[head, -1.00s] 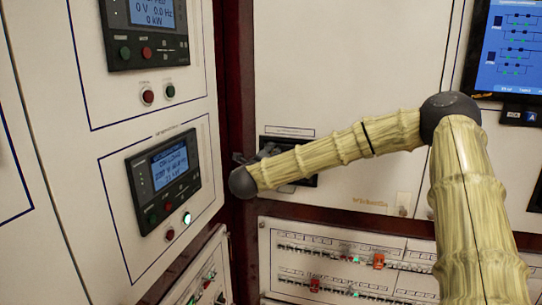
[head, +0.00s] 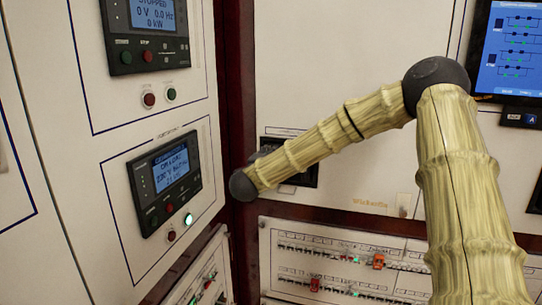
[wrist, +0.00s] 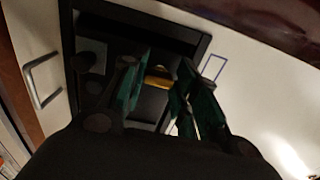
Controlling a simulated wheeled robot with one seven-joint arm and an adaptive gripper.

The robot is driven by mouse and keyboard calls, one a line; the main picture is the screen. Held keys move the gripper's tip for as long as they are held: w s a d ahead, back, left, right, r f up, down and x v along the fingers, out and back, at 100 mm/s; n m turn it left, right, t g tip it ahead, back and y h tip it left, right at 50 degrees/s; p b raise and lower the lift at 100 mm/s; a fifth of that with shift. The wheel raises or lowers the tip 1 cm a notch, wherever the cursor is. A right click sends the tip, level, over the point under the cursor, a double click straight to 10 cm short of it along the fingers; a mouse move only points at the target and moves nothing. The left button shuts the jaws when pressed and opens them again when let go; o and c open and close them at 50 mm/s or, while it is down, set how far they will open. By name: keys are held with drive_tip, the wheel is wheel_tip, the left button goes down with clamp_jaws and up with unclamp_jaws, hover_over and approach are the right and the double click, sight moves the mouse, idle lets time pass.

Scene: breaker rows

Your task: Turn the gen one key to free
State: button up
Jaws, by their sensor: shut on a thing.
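In the wrist view, the two teal-padded fingers of my gripper (wrist: 160,93) stand around a small yellow-orange piece (wrist: 158,76), which I take to be the gen one key. The jaws are shut on it, though the dark picture hides the exact contact. The key sits at a black framed recess (wrist: 190,47) in a pale panel. In the head view, the black recess (head: 308,174) is partly covered by my arm, and the key is hidden. No label or key position can be read.
A controller with a lit screen (head: 166,180) is on the left cabinet, close to my arm's dark joint. Breaker rows (head: 335,262) lie below the recess. A metal handle (wrist: 42,80) stands left of the recess in the wrist view. A blue display (head: 510,45) is at upper right.

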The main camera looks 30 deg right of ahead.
idle(0.4)
drive_tip(key=o, duration=1)
drive_tip(key=shift+s+r, duration=0.1)
drive_tip(key=v, duration=1.2)
